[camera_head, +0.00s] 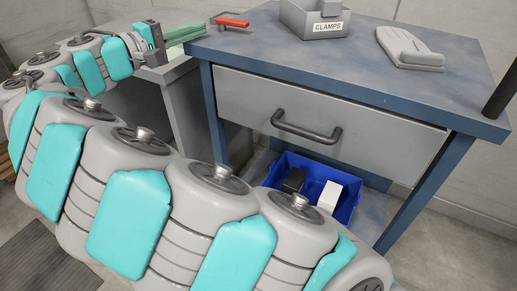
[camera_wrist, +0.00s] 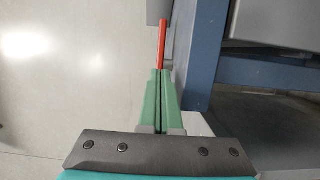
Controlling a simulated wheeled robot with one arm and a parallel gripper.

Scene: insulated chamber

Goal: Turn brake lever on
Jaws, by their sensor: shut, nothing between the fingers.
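The brake lever has a red handle (camera_head: 232,22) on a small dark grey mount at the far left corner of the blue workbench. The handle lies roughly level and points right in the head view. My gripper (camera_head: 204,29) has green fingers, pressed together and empty, just left of the lever. In the wrist view, the red handle (camera_wrist: 162,44) stands straight ahead of my gripper (camera_wrist: 161,72), in line with the closed fingertips. I cannot tell whether the tips touch it. The lever's mount is mostly hidden in the wrist view.
The workbench (camera_head: 410,85) carries a grey bin labelled CLAMPS (camera_head: 313,22) and a grey moulded part (camera_head: 409,48). Below are a drawer with a dark handle (camera_head: 306,127) and a blue crate (camera_head: 347,205) holding a black and a white box. A grey cabinet (camera_head: 186,105) stands left of the bench.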

